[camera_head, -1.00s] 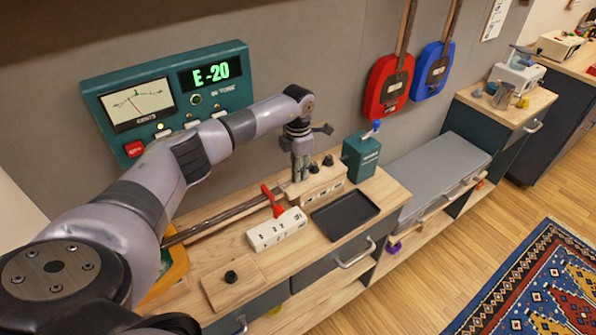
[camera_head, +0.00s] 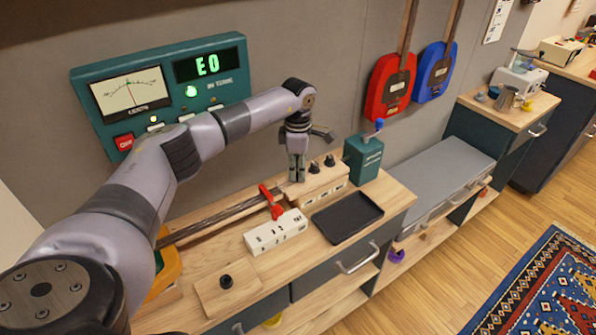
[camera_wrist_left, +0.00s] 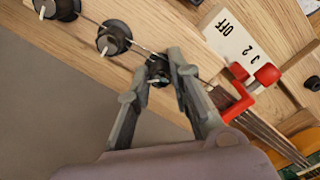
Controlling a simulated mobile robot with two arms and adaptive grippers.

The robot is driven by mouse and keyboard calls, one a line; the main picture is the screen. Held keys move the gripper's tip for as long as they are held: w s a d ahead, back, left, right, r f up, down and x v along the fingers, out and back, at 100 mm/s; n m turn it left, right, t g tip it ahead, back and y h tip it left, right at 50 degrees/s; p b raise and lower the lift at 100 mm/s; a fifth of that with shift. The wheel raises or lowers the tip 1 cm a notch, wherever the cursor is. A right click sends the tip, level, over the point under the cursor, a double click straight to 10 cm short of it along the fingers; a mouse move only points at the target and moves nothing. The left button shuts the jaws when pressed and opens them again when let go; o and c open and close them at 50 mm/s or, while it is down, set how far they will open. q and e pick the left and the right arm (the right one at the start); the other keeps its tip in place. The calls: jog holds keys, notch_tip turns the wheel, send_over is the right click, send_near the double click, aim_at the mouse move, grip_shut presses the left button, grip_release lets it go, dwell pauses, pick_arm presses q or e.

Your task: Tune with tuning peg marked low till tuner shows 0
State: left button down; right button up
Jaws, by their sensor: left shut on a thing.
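The teal tuner (camera_head: 165,92) on the wall shows "E0" in green on its display (camera_head: 209,66). Its needle stands near the middle of the dial (camera_head: 130,93), and a round green light is lit. A wooden headstock block (camera_head: 318,186) on the bench carries black tuning pegs in a row. My left gripper (camera_head: 297,178) points down, shut on the peg (camera_wrist_left: 158,75) nearest the strings, which its fingers mostly hide. The two other pegs (camera_wrist_left: 113,39) stand free beside it. I cannot read a "low" mark. My right gripper is not in view.
A red clamp (camera_head: 271,202) and a white switch block (camera_head: 276,232) sit close to the gripper. A black tray (camera_head: 347,217) lies at the bench front. A teal box (camera_head: 363,158) with a blue knob stands right of the headstock.

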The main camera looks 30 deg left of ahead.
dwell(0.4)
pick_arm(q)
jog(key=c, duration=1.4)
grip_release()
jog(key=shift+c, duration=0.2)
jog(key=shift+r, duration=0.15)
notch_tip(320, 180, up, 12)
